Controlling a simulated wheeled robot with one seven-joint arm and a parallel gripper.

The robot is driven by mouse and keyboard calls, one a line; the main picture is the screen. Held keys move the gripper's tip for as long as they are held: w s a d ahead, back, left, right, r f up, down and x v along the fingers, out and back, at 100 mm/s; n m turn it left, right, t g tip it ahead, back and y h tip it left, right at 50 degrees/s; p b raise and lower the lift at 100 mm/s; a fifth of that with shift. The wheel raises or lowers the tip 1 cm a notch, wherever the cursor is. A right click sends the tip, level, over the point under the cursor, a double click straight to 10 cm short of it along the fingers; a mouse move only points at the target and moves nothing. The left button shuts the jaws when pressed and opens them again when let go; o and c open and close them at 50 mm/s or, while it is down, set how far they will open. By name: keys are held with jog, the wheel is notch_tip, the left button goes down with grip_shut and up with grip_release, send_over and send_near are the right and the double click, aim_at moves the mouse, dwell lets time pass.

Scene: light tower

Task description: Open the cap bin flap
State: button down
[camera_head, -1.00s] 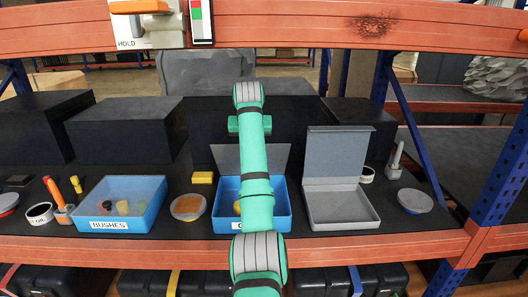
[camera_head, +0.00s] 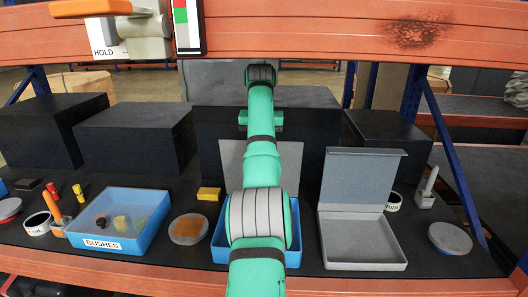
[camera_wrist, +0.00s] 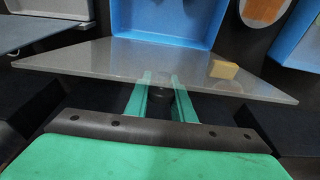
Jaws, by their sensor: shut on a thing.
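The cap bin (camera_head: 219,248) is a blue open-topped tray in the middle of the shelf, mostly hidden behind my arm in the head view. Its grey, see-through flap (camera_head: 232,164) stands raised at the bin's back edge. In the wrist view the flap (camera_wrist: 80,62) crosses the picture as a wide plate, with the blue bin (camera_wrist: 165,22) beyond it. My gripper (camera_wrist: 160,88) is shut on a small dark knob at the flap's edge. In the head view my arm hides the fingers and the knob.
The blue bushes bin (camera_head: 155,231) and a round lidded dish (camera_head: 188,229) are to the left. A yellow block (camera_head: 209,194) lies near the cap bin. A grey open-lidded box (camera_head: 362,252) stands close on the right. An orange beam (camera_head: 330,30) crosses above; dark boxes stand behind.

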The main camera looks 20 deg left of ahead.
jog(key=shift+s+a+f, duration=0.15)
jog(key=shift+a+f, duration=0.1)
jog(key=c, duration=1.5)
grip_release()
jog(key=shift+d, duration=0.2)
jog(key=shift+s+d+r, duration=0.15)
jog(key=shift+s+r, duration=0.05)
jog(key=shift+r, duration=1.05)
jog(key=shift+s+d+r, duration=0.15)
jog(key=shift+r, duration=1.05)
jog(key=shift+s+d+r, duration=0.15)
jog(key=shift+s+r, duration=0.05)
jog(key=shift+r, duration=1.05)
